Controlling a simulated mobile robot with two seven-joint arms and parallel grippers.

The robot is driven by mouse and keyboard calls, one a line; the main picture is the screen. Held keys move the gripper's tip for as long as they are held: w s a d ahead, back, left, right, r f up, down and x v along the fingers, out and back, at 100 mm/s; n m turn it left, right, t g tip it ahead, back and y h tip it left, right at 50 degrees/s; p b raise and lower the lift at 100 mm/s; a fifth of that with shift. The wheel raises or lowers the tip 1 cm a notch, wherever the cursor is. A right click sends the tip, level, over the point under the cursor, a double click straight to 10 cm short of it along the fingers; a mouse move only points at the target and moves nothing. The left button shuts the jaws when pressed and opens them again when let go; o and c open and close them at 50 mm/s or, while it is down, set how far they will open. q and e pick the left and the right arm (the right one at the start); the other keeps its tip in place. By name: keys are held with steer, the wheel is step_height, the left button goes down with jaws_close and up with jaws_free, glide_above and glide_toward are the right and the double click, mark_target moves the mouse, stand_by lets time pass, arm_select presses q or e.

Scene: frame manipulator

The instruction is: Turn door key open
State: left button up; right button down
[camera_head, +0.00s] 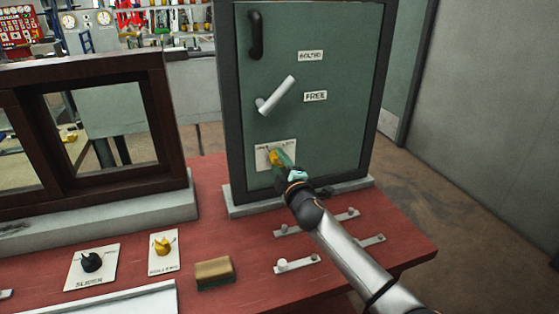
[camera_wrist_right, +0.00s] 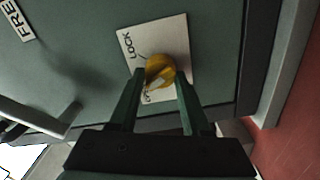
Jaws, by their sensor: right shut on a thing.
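The green door (camera_head: 335,130) stands in a dark frame on the red table. A white plate (camera_head: 263,160) low on the door carries a yellow key (camera_head: 274,157); the right wrist view shows the key (camera_wrist_right: 160,68) and the word LOCK on the plate (camera_wrist_right: 172,36). My right gripper (camera_head: 281,160) reaches the key from the lower right. In the right wrist view its two green fingers (camera_wrist_right: 161,78) are shut on the key, one on each side. The fingers and hand hide part of the key and plate in the head view. My left gripper is not in view.
A grey lever (camera_head: 277,95) and a black handle (camera_head: 255,36) stick out above the plate. A dark window frame (camera_head: 165,120) stands left. A sponge-like block (camera_head: 215,273), a black knob (camera_head: 91,262) and a yellow knob (camera_head: 163,246) are on the table. Small rails (camera_head: 297,263) lie below my right arm.

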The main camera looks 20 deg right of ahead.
steer(key=shift+n+p, duration=0.35)
steer(key=shift+n, duration=1.35)
steer(key=shift+c, duration=1.8)
jaws_free()
steer(key=s, duration=1.2)
steer(key=shift+s+d, duration=0.2)
steer(key=shift+s, duration=0.05)
